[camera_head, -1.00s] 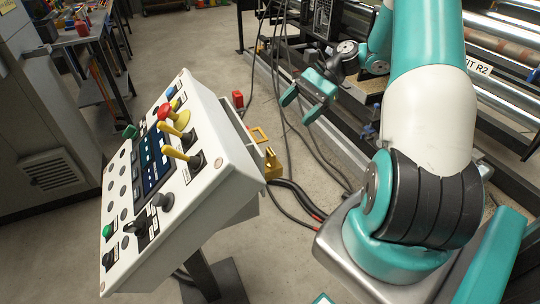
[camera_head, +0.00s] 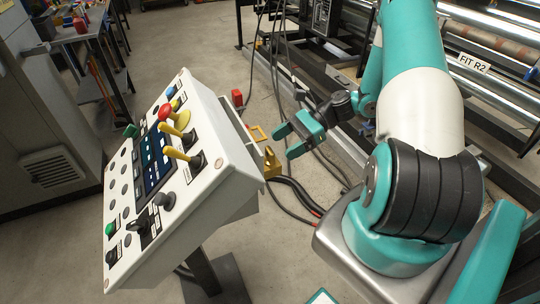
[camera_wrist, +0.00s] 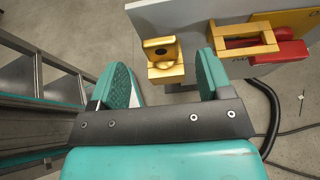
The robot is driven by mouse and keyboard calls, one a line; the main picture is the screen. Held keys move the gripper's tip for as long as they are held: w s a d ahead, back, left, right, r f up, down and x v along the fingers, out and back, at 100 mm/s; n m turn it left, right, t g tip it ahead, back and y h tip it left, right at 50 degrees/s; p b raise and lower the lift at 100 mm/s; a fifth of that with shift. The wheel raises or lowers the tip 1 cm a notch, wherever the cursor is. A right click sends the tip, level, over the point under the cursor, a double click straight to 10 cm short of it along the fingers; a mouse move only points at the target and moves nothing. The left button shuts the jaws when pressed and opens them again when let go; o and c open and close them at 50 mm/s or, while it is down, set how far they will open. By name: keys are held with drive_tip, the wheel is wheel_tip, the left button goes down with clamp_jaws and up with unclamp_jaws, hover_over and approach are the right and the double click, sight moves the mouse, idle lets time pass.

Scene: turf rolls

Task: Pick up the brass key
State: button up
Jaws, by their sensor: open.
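A brass key (camera_wrist: 160,48) shows in the wrist view as a gold plate with a round hole, above a gold block. In the head view the brass key (camera_head: 271,156) is at the right side of the control console (camera_head: 222,190). My gripper (camera_head: 287,141) is open and empty, just right of the key. In the wrist view my gripper (camera_wrist: 162,65) has one finger on each side of the key's line, with the key beyond the fingertips. I cannot see any contact.
A yellow frame (camera_wrist: 243,40) with red parts sits right of the key, near my right finger. Dark cables (camera_head: 300,195) run on the floor below. A red box (camera_head: 238,98) stands behind the console. A roller machine (camera_head: 490,65) is at the back right.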

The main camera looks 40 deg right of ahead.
sight(270, 154)
drive_tip(key=x, duration=0.2)
drive_tip(key=p+x, duration=0.1)
drive_tip(key=x, duration=0.2)
drive_tip(key=shift+f, duration=0.35)
drive_tip(key=c, duration=1)
